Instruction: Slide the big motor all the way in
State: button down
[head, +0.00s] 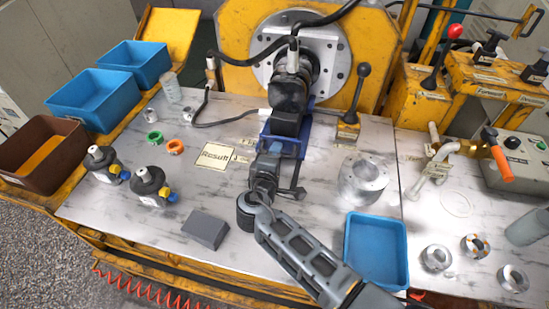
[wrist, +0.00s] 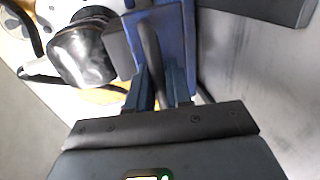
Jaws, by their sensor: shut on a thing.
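The big motor (head: 289,92) is a dark, shiny body on a blue carriage (head: 299,140). Its far end is up against the round grey flange plate (head: 337,85) on the yellow frame; I cannot tell how deep it sits. In the wrist view, the motor (wrist: 85,55) is at the upper left and the blue carriage (wrist: 174,40) at the top middle. My gripper (head: 271,152) is at the near side of the carriage. In the wrist view, its fingers (wrist: 159,90) are shut on a dark curved handle (wrist: 150,48) in front of the carriage.
A black lever (head: 362,85) stands right of the motor, and a black hose (head: 325,18) arches above. A metal cylinder (head: 362,180) and a blue tray (head: 375,248) lie right of my arm. Two small dark motors (head: 148,185) and a grey block (head: 205,230) are left.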

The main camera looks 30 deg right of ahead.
jog(key=c, duration=1.2)
grip_release()
jog(key=shift+w+d, duration=0.15)
jog(key=shift+d, duration=0.05)
jog(key=shift+a, duration=0.1)
jog(key=v, duration=0.7)
jog(key=shift+s+a, duration=0.25)
jog(key=shift+s, duration=0.1)
jog(key=shift+r, duration=0.1)
